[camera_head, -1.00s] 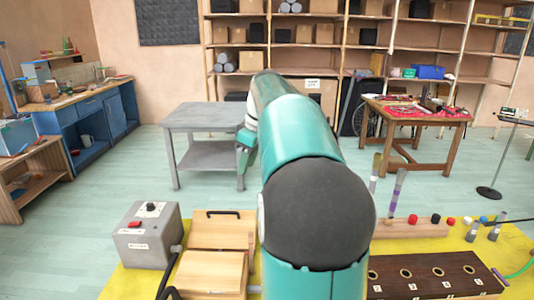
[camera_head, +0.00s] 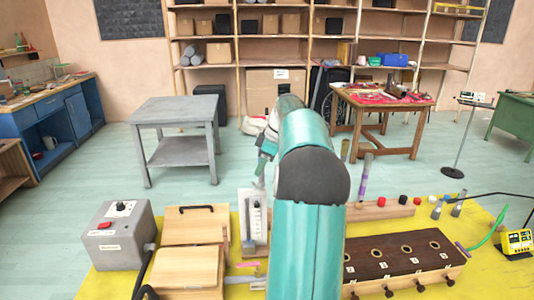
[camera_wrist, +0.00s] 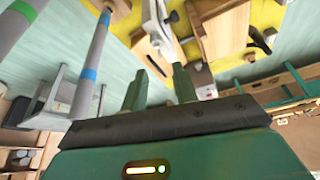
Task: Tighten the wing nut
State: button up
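I cannot make out the wing nut for certain in either view. A white upright stand with a scale (camera_head: 255,220) is on the yellow tabletop, just left of my arm. In the wrist view, a white and grey metal part (camera_wrist: 158,22) is at the top middle, with a small grey piece beside it that is too small to name. My gripper (camera_wrist: 160,82) has its two green fingers apart with nothing between them. In the head view my arm hides much of the gripper, and its end is above and behind the white stand.
A grey box with a red button (camera_head: 118,236) and wooden boxes (camera_head: 190,268) are left on the yellow table (camera_head: 80,288). A dark wooden block with holes (camera_head: 385,262) is right. Upright tubes, one with a purple band (camera_head: 364,178), stand behind it. A grey table (camera_head: 172,108) stands beyond.

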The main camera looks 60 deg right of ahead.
jog(key=x, duration=0.5)
jog(key=shift+w+f, duration=0.1)
jog(key=shift+f, duration=0.15)
grip_shut()
jog(key=m, duration=0.2)
jog(key=m+h, duration=0.1)
jog(key=m, duration=0.1)
jog(key=shift+d+h, duration=0.15)
jog(key=shift+h, duration=0.15)
